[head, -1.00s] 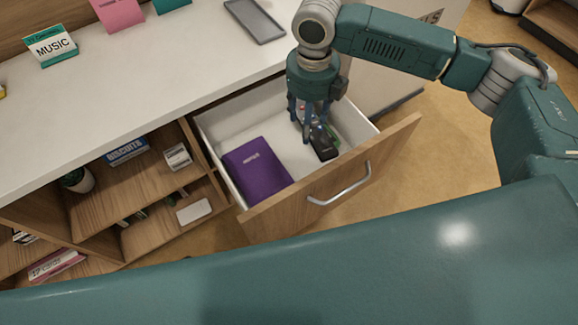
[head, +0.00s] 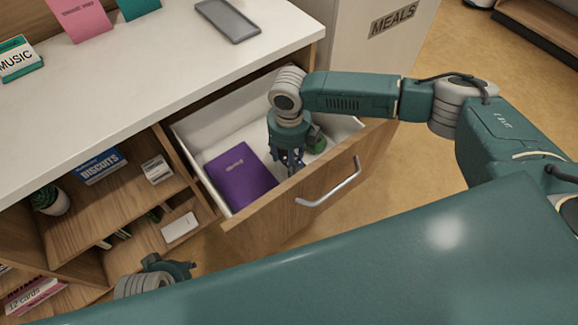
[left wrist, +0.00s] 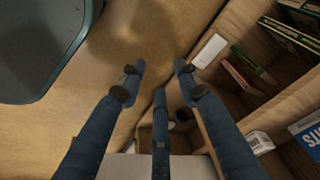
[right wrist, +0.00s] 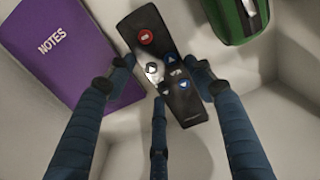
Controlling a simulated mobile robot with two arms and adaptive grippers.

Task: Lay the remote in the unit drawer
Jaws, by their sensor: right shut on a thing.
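The black remote (right wrist: 160,60), with a red button and blue-marked buttons, is between the fingers of my right gripper (right wrist: 164,72). That gripper (head: 290,163) is shut on it, down inside the open unit drawer (head: 195,128). In the head view the gripper mostly hides the remote. A purple notebook (head: 240,177) marked NOTES lies in the drawer to the left of the remote; it also shows in the right wrist view (right wrist: 62,45). My left gripper (left wrist: 156,72) is open and empty, low in front of the shelves; the head view shows part of it (head: 165,268).
A green case (right wrist: 236,18) lies in the drawer beyond the remote. The drawer front (head: 300,195) has a metal handle (head: 330,187). Open shelves at left hold a biscuits box (head: 100,166) and a white box (head: 180,228). A grey tablet-like slab (head: 228,20) lies on the white top.

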